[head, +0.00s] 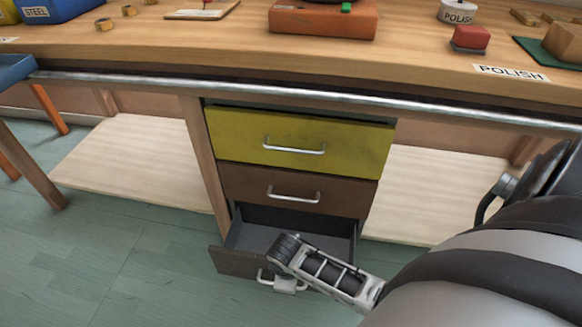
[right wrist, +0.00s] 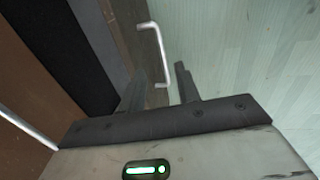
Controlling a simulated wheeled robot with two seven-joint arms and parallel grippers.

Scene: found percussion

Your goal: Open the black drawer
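The black drawer (head: 232,262) is the lowest in the unit under the workbench and is pulled out, its dark grey inside showing. Its silver handle (head: 264,277) is partly hidden by my right gripper (head: 285,288). In the right wrist view, the handle (right wrist: 155,48) stands on the drawer front (right wrist: 128,30), and my right gripper (right wrist: 160,85) has its two fingers apart near the handle's lower end. The fingers are open, and I cannot tell if either touches the handle or front. My left gripper is not in view.
A yellow drawer (head: 340,143) and a brown drawer (head: 235,186) above are shut. A metal rail (head: 300,96) runs along the workbench (head: 200,55). Pale low shelves (head: 140,160) flank the unit. Green floor (head: 110,270) is clear at the left front.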

